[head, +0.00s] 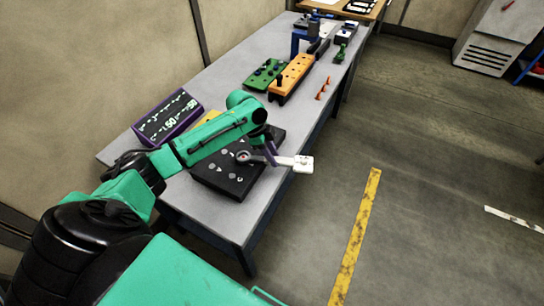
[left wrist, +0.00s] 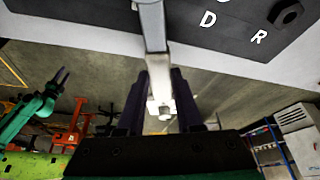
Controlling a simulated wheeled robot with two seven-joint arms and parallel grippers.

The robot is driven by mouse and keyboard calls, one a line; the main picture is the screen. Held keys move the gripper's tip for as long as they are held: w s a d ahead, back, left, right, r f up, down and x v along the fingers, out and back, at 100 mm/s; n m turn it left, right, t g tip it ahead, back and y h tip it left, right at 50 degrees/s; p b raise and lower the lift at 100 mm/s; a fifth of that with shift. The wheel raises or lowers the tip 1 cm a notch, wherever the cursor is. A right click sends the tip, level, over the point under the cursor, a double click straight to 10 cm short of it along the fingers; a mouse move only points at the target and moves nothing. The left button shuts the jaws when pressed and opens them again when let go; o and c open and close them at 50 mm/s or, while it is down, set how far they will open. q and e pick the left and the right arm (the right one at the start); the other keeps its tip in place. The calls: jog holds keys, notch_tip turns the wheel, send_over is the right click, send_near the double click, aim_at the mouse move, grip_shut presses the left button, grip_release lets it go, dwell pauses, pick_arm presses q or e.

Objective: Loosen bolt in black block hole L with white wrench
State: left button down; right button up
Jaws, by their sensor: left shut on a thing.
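The black block (head: 236,184) with white markings lies on the near part of the table. My left gripper (head: 270,153) is above the block's right side, shut on the white wrench (head: 303,164). The wrench's pale end sticks out past the table edge, and its other end reaches over the block. In the left wrist view the wrench (left wrist: 155,45) runs up from between the fingers (left wrist: 160,88) to the block (left wrist: 240,25), which shows letters D and R and a dark hex bolt (left wrist: 288,14). Hole L and the wrench's contact with a bolt cannot be made out.
A purple-framed display (head: 167,118) stands at the table's left. Behind are a green block (head: 265,74), an orange block (head: 291,76) and small orange parts (head: 324,88). The floor right of the table is free. A green arm (left wrist: 35,115) shows in the left wrist view, probably my right.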

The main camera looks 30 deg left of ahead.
pick_arm(q)
jog(key=shift+w+a+r+n+p, duration=0.2)
jog(key=shift+w+r+n+p, duration=0.05)
jog(key=shift+w+n+p, duration=0.3)
jog(key=shift+w+a+n+t, duration=0.15)
jog(key=shift+n+t, duration=0.2)
jog(key=shift+t, duration=0.05)
jog(key=shift+w+f, duration=0.1)
jog(key=shift+p, duration=0.35)
notch_tip(320, 180, up, 7)
jog(key=p, duration=0.5)
